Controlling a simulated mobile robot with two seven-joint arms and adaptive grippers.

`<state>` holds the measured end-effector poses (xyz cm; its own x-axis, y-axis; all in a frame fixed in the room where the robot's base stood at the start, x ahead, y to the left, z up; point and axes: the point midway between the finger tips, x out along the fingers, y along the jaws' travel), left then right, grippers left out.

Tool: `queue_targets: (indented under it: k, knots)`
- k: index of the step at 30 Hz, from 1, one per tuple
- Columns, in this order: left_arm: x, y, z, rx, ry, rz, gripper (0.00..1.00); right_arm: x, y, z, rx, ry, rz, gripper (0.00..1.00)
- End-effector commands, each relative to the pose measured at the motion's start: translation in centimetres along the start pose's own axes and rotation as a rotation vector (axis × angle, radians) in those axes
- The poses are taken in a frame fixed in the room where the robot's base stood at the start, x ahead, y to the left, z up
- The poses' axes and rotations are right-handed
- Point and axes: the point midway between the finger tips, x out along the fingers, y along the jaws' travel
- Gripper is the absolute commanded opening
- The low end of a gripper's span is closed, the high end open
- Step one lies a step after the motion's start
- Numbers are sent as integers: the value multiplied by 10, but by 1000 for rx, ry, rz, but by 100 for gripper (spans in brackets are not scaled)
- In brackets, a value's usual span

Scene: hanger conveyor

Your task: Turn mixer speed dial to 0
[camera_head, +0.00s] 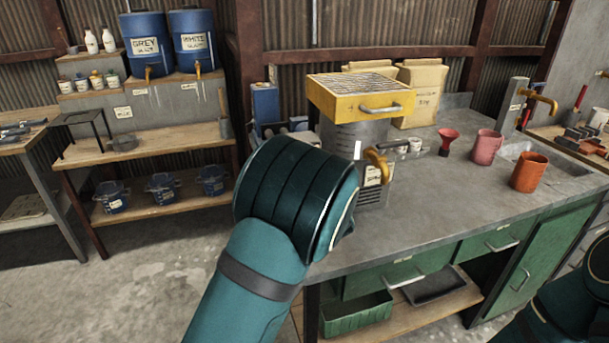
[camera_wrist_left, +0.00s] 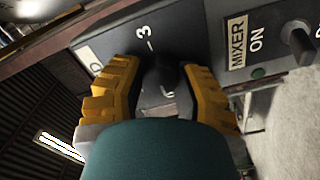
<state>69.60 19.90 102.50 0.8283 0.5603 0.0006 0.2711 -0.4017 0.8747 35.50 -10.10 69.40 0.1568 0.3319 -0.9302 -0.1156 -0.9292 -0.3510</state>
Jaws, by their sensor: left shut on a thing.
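In the left wrist view my left gripper (camera_wrist_left: 160,72) has its yellow fingers on both sides of a dark dial knob (camera_wrist_left: 163,75), shut on it. Another mark below the knob is mostly covered. Which mark the knob points at I cannot tell. In the head view my left forearm and wrist (camera_head: 290,205) hide the gripper and dial. My right gripper is out of view.
Beside the dial are a MIXER ON label (camera_wrist_left: 237,42), a toggle switch (camera_wrist_left: 298,42) and a green lamp (camera_wrist_left: 258,72).

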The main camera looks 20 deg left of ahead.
Motion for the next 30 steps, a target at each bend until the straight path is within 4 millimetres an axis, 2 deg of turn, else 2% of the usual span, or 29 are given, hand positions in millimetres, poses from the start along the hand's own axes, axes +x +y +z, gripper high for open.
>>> queue_targets:
  k: [2,3,5,6,15,19,23,30]
  knots:
    - [0,2,0,-1,-1,3,0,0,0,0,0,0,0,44]
    - [0,2,0,-1,-1,3,41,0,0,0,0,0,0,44]
    - [0,2,0,-1,-1,3,62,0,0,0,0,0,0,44]
    - [0,2,0,-1,-1,3,68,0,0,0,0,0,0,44]
    - [-1,1,0,0,-1,1,68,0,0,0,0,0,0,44]
    - [-11,1,1,0,-3,0,68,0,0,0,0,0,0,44]
    - [-32,1,1,-1,-4,0,68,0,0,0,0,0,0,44]
    - [-82,2,1,0,-5,2,68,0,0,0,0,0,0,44]
